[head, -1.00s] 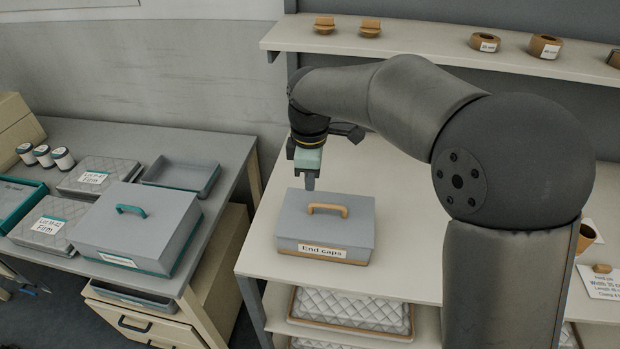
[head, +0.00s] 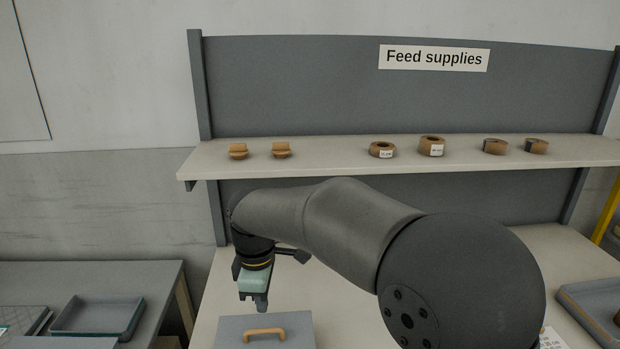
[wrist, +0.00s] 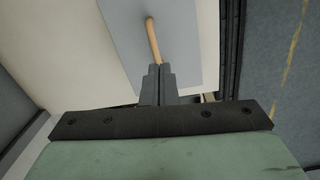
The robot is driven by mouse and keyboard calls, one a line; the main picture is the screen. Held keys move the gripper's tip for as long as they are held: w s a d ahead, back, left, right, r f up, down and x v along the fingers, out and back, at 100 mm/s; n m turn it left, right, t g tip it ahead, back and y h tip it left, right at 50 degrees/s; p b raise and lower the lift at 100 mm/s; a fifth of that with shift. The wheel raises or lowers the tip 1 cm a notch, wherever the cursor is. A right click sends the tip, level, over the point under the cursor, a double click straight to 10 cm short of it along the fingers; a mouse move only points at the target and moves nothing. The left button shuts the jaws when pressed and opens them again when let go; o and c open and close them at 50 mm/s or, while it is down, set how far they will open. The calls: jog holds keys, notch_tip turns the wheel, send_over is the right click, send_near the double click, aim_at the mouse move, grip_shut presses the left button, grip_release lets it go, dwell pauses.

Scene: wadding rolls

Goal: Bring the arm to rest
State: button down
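My gripper (head: 260,305) hangs pointing down over the grey lidded box (head: 297,325) on the bench. Its fingers are together and nothing shows between them. The box has a tan arched handle (head: 264,332), and the fingertips sit above it, apart from it. In the wrist view, the shut fingers (wrist: 159,68) line up with the near end of the handle (wrist: 153,38), with the grey lid (wrist: 183,45) below. My arm is bent in front of the bench and hides much of its right part.
A shelf (head: 340,160) runs behind my arm, holding two tan pieces (head: 259,150) and several brown rolls, one of them here (head: 431,146). A grey tray (head: 97,316) stands on the left table. Another tray (head: 600,310) lies at the bench's right.

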jog(key=s+d+r+m, duration=0.1)
jog(key=s+d+m, duration=0.15)
jog(key=d, duration=0.35)
jog(key=s+d+m, duration=0.2)
jog(key=d+m, duration=0.2)
jog(key=d, duration=0.3)
jog(key=s+d+f+m, duration=0.4)
jog(key=s+d+m, duration=0.7)
jog(key=s+d, duration=0.3)
jog(key=shift+s+d+f+m+t, duration=0.15)
jog(key=shift+s+d+m+t, duration=0.2)
jog(key=shift+s+d, duration=0.1)
